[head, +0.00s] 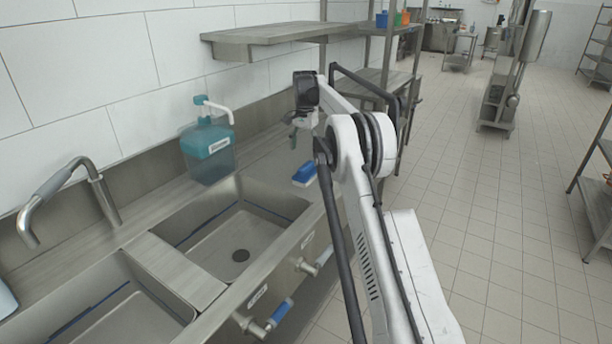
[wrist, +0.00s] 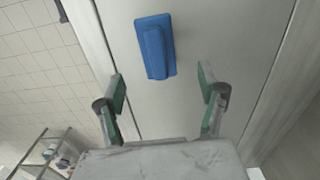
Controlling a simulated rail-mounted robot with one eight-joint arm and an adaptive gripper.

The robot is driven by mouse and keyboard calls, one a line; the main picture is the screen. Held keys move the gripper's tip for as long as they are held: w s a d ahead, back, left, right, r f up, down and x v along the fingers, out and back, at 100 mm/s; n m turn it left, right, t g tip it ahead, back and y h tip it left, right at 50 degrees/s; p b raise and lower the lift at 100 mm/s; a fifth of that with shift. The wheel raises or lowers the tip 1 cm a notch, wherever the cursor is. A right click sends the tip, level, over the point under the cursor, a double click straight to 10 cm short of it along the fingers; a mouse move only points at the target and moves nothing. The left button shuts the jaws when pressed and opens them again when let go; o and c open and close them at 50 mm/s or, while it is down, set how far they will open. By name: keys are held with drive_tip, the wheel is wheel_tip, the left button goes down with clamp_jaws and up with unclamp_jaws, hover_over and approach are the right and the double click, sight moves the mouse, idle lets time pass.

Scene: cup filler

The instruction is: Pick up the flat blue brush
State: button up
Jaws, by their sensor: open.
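The flat blue brush (head: 305,174) lies on the steel counter to the right of the sink in the head view. In the wrist view the blue brush (wrist: 155,47) lies on the bare counter, ahead of the fingertips and a little left of the middle between them. My gripper (wrist: 164,82) is open and empty, with its two green-padded fingers apart. In the head view my gripper (head: 297,132) hangs above the counter, just behind and above the brush, not touching it.
A teal soap bottle (head: 208,152) with a white pump stands behind the sink basin (head: 225,245). A steel shelf (head: 270,36) is on the wall above. A faucet (head: 70,190) is at the left. The counter around the brush is clear; its front edge is close by.

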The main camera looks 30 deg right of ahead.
sight(305, 164)
wheel_tip(305, 164, down, 6)
drive_tip(key=shift+r, duration=0.1)
drive_tip(key=shift+s+f, duration=0.2)
drive_tip(key=shift+f, duration=2.45)
drive_tip(key=c, duration=1.3)
drive_tip(key=shift+c, duration=0.4)
drive_tip(key=shift+r, duration=0.15)
